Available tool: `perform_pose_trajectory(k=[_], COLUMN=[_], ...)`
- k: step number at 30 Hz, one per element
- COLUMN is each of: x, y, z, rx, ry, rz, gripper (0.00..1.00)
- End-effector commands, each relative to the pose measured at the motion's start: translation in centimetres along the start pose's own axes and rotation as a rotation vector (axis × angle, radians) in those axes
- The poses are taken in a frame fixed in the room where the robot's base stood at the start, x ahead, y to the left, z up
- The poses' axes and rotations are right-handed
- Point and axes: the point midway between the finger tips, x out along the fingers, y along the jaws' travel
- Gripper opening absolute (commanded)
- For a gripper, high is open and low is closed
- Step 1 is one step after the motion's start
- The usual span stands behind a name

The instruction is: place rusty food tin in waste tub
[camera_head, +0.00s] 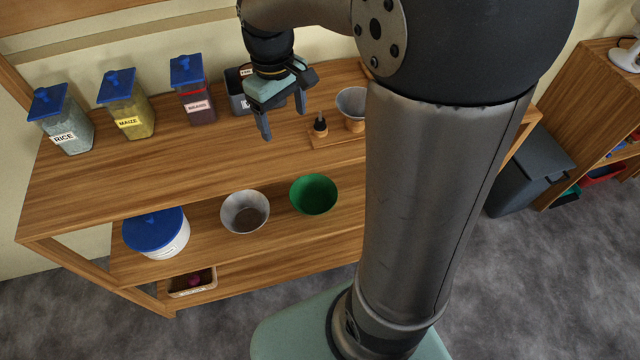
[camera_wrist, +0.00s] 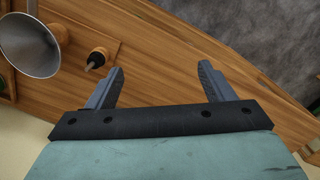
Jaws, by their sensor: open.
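My gripper (camera_head: 283,122) is open and points down over the wooden tabletop, with nothing between its fingers. In the wrist view, the open fingers (camera_wrist: 161,70) show bare wood between them. I cannot make out a rusty food tin in either view. A dark grey box (camera_head: 236,103) with labels too small to read stands at the back of the top, partly hidden by my gripper. A large dark grey bin (camera_head: 525,172) stands on the floor at the right, partly behind my arm. I cannot tell whether either is the waste tub.
Blue-lidded jars of rice (camera_head: 68,128), maize (camera_head: 128,115) and beans (camera_head: 195,100) stand left. A metal funnel (camera_head: 352,103) and a small dark bottle (camera_head: 320,126) are right of my gripper. Below are a grey bowl (camera_head: 233,205), green bowl (camera_head: 314,194) and blue-lidded tub (camera_head: 155,232). The top's front is clear.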

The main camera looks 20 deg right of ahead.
Motion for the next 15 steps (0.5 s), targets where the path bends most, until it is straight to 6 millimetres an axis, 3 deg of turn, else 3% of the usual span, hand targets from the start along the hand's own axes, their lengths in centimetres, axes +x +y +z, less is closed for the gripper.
perform_pose_trajectory(k=[1,6,10,15], x=[-0.1,1.6,3.0,3.8], y=[-1.2,-4.5,-5.9,-6.5], z=[3.1,10.7,14.0,15.2], rx=[0.066,0.277,0.373,0.414], ry=[0.021,0.079,0.104,0.113], rz=[0.006,0.004,-0.004,-0.009], gripper=[0.75,0.75,0.75,0.75])
